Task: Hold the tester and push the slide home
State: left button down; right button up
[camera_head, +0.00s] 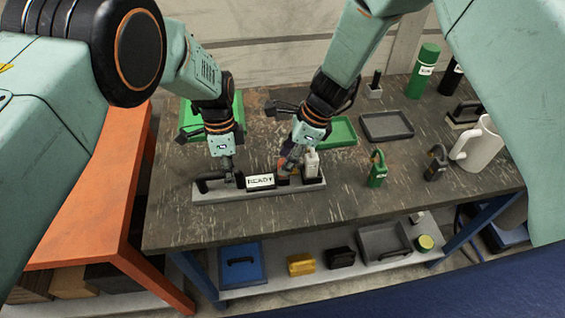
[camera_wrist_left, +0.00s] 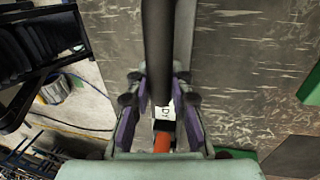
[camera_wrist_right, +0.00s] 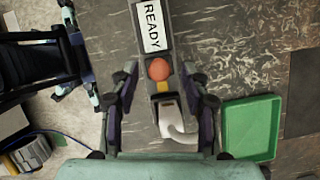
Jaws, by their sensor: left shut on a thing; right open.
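The tester (camera_head: 262,190) is a long grey base on the near part of the workbench. It has a black handle (camera_head: 207,184) at its left end and a READY label (camera_head: 261,181) in the middle. My left gripper (camera_head: 229,168) is shut on the black handle (camera_wrist_left: 158,50). A pale slide-like piece with a curved grip (camera_wrist_right: 168,112) stands at the right end (camera_head: 311,162). My right gripper (camera_wrist_right: 163,90) is open, its fingers apart on either side of this end; contact cannot be told.
Behind are green trays (camera_head: 342,132) and a grey tray (camera_head: 387,125). Bare bench lies in front of the tester.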

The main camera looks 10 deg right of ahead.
jog(key=shift+x, duration=1.45)
grip_shut()
